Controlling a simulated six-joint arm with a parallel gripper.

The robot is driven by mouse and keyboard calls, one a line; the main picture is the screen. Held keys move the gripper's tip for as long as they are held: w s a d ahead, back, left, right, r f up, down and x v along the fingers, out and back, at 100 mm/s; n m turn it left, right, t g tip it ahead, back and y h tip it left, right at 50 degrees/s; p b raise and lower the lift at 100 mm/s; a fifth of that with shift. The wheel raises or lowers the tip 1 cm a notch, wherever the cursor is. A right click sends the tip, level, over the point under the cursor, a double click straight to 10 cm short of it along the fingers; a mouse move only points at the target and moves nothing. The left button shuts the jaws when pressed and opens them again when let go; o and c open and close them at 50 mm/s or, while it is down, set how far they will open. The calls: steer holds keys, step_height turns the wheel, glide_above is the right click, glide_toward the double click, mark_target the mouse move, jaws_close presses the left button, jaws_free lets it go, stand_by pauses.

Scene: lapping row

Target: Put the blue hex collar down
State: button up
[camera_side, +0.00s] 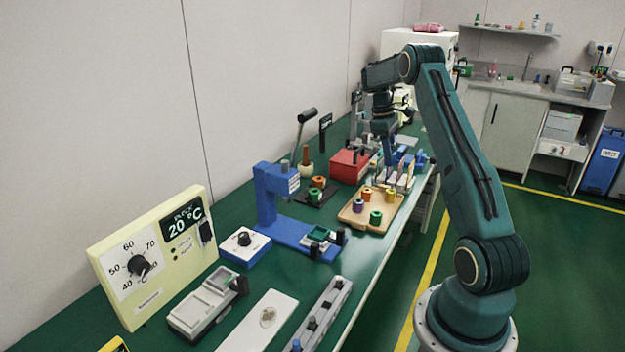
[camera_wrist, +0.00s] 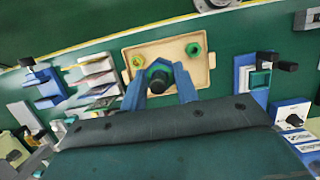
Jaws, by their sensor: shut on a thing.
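My gripper (camera_wrist: 159,72) is above the tan tray (camera_wrist: 208,84) in the wrist view, its two blue fingers closed on a collar-like piece. In the side view my gripper (camera_side: 389,160) points down beyond the tray (camera_side: 350,218), and the held piece is not clear there.
A blue press (camera_side: 266,200) stands nearer the side camera. A red box (camera_side: 349,166) and a dark base with collars (camera_side: 316,194) are wallward of the tray.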

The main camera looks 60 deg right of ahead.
step_height(320, 180, down, 17)
steer(key=shift+f, duration=0.2)
stand_by(0.7)
steer(key=shift+f, duration=0.1)
steer(key=o, duration=1)
steer(key=shift+c, duration=0.2)
steer(key=v, duration=1.2)
steer(key=shift+r, duration=0.25)
